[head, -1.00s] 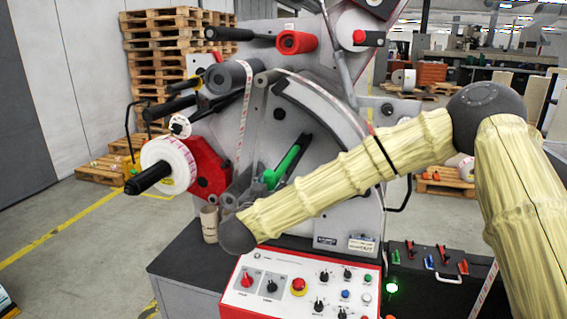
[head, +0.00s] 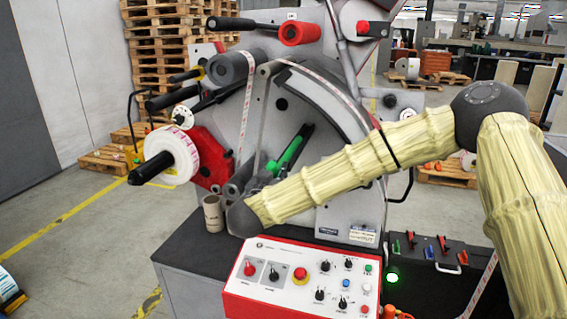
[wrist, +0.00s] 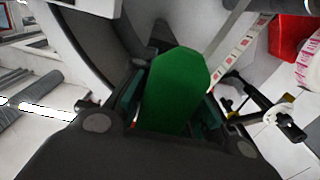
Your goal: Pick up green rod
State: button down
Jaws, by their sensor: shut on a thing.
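The green rod (head: 288,154) shows in the head view at the front of the grey machine, tilted up to the right along a dark slot. In the wrist view its green end (wrist: 176,85) fills the middle of the picture, close to the camera. My gripper (wrist: 174,105) is shut on the green rod, with one finger on each side of it. In the head view my arm hides most of the gripper, and the rod's lower end is partly covered.
A white label roll (head: 183,155) on a black spindle is left of the rod. A cardboard tube (head: 212,213) stands on the dark table. The red and white control panel (head: 300,280) lies below my arm. A striped label web (head: 244,115) runs nearby.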

jog(key=shift+r, duration=0.1)
jog(key=shift+r+b, duration=0.65)
jog(key=shift+r, duration=0.15)
jog(key=shift+r+b, duration=0.55)
jog(key=shift+r, duration=0.3)
jog(key=s+d+r+b, duration=0.1)
jog(key=s+d+b, duration=0.1)
jog(key=s+d, duration=0.2)
jog(key=s+d+r+b, duration=0.2)
jog(key=s+d, duration=0.2)
jog(key=s, duration=0.6)
jog(key=shift+s+a+f, duration=0.1)
